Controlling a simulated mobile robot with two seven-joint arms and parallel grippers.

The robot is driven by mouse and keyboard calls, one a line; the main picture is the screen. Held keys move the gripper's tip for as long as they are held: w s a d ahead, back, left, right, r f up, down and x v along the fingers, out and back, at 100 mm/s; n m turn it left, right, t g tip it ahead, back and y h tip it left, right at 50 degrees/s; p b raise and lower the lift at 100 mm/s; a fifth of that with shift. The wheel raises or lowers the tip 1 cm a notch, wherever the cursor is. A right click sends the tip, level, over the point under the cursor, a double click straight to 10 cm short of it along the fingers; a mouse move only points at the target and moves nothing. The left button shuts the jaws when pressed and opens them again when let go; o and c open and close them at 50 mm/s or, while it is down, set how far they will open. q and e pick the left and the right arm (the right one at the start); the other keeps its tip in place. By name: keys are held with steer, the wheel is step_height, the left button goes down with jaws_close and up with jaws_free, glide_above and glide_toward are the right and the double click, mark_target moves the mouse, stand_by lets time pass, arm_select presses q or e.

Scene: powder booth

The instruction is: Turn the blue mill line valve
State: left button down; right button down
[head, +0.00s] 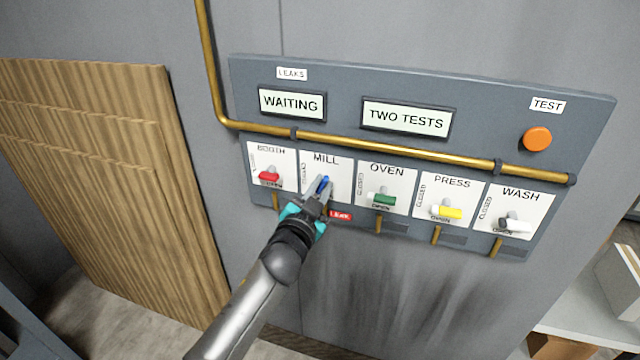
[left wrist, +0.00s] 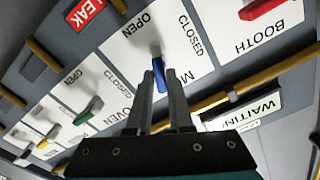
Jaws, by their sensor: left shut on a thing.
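The blue mill valve handle (head: 325,183) is on the white MILL plate (head: 343,175), second from the left on the panel. My left gripper (head: 321,190) reaches it from below and hides part of the plate. In the left wrist view, the blue handle (left wrist: 159,80) lies between the two fingertips (left wrist: 160,85), which are shut on it. The words OPEN and CLOSED show on the plate (left wrist: 175,60) beyond it. The handle's exact angle is hard to tell. My right gripper is not in view.
Red booth (head: 269,176), green oven (head: 383,199), yellow press (head: 449,213) and white wash (head: 515,226) handles flank it. A red LEAK tag (head: 341,215) is below the mill plate. Displays read WAITING (head: 292,103) and TWO TESTS (head: 407,118). An orange TEST button (head: 537,139) is upper right.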

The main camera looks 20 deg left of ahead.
arm_select(q)
steer(key=shift+d+f+m, duration=0.1)
steer(key=shift+f+m, duration=0.15)
steer(key=shift+m, duration=1.75)
steer(key=shift+a+f+m, duration=0.1)
steer(key=shift+f+m, duration=0.15)
steer(key=shift+m, duration=1.75)
steer(key=shift+d+f+m, duration=0.1)
steer(key=shift+f+m, duration=0.15)
steer(key=shift+m, duration=1.75)
steer(key=c, duration=0.9)
jaws_free()
steer(key=shift+c, duration=0.2)
steer(key=shift+o, duration=0.3)
steer(key=shift+r+p, duration=0.15)
steer(key=shift+p, duration=0.15)
steer(key=shift+s+d, duration=0.1)
